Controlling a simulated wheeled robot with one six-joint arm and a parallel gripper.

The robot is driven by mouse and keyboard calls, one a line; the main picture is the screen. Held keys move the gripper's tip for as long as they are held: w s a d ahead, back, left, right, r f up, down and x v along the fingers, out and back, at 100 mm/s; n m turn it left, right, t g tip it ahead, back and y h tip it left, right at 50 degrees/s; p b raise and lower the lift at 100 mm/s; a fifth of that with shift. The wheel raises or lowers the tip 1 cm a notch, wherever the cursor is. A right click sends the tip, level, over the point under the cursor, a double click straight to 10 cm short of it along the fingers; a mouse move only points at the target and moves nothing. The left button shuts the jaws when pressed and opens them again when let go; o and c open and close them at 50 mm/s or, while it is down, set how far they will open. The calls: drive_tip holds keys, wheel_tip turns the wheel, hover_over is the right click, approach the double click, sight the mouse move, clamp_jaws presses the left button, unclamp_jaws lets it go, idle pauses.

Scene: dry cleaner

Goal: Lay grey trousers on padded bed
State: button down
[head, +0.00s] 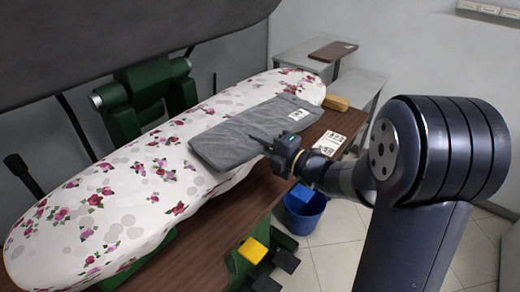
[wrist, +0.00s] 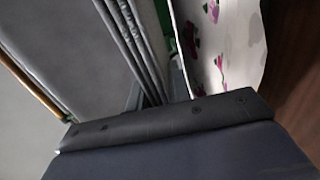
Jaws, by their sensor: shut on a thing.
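The grey trousers (head: 245,135), folded into a flat strip with a white label, are over the right half of the padded bed (head: 130,190), which has a white cover with pink flowers. My gripper (head: 283,150) is shut on the near right edge of the trousers. I cannot tell whether the cloth rests on the bed or hangs just above it. In the wrist view, grey layered folds (wrist: 135,45) show beyond the gripper, with the flowered bed cover (wrist: 225,50) to their right.
A large grey press head (head: 130,35) hangs over the bed's back, on a green mechanism (head: 145,95). A wooden block (head: 336,102) and a printed card (head: 330,143) lie near the bed's right end. A blue bucket (head: 303,215) and a yellow pedal (head: 252,250) are below.

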drive_tip(key=shift+f, duration=1)
drive_tip(key=shift+f+b, duration=0.2)
drive_tip(key=shift+b, duration=0.1)
drive_tip(key=c, duration=1.3)
unclamp_jaws()
drive_tip(key=shift+r, duration=0.15)
